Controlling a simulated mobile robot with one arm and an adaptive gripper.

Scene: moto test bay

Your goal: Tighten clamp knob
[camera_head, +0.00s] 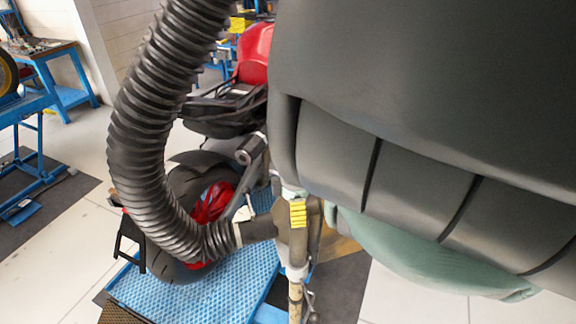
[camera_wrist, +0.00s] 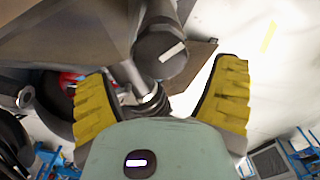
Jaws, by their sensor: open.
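In the wrist view, a dark round knob (camera_wrist: 160,52) with a white stripe across its face is between and just beyond my two yellow fingers. It looks like the clamp knob. My gripper (camera_wrist: 165,75) is open, with a finger on each side of the knob and a visible gap to each. I see no contact. In the head view, one yellow ribbed finger of my gripper (camera_head: 298,213) shows beside a pale upright post. The knob is hidden or cannot be picked out there.
A black corrugated hose (camera_head: 140,130) curves down the left, in front of a red and black motorcycle (camera_head: 255,50). The motorcycle is over a blue textured platform (camera_head: 205,285). A blue workbench (camera_head: 60,70) stands at the far left. My own arm covers the right side.

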